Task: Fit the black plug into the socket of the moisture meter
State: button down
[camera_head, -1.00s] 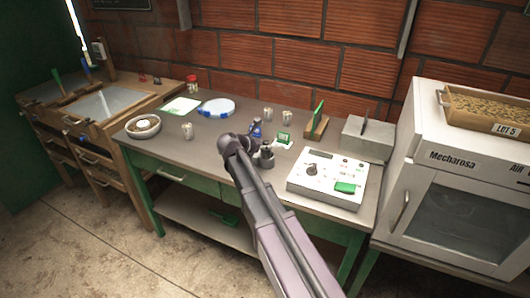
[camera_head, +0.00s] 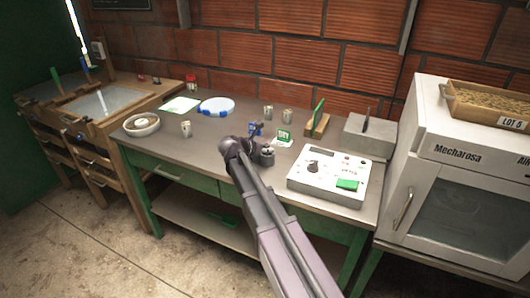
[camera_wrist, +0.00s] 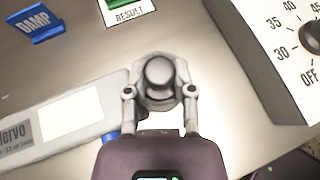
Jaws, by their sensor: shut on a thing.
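My gripper (camera_wrist: 160,95) is shut on a dark grey, round-ended piece (camera_wrist: 159,74), which looks like the black plug, above the table in the wrist view. In the head view the held piece (camera_head: 267,156) is left of the meter and apart from it. The moisture meter (camera_head: 300,184) is a white box with a dial, a small display and a green block on its top. In the wrist view the meter (camera_wrist: 262,62) shows its dial at the upper right. I cannot make out its socket. The plug's lower end is hidden.
A blue DAMP sign (camera_wrist: 34,24) and a green DRY sign (camera_head: 284,135) stand behind my gripper. Metal cups, a green card in a wooden block (camera_head: 317,125) and a grey box (camera_head: 369,139) stand farther back. A white oven (camera_head: 455,190) is at right.

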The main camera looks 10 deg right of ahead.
jog(key=shift+c, duration=2.2)
grip_release()
jog(key=shift+a+r, duration=0.1)
jog(key=p+v, duration=0.6)
jog(key=v, duration=0.5)
jog(key=shift+s+a+r, duration=0.15)
jog(key=shift+a, duration=0.15)
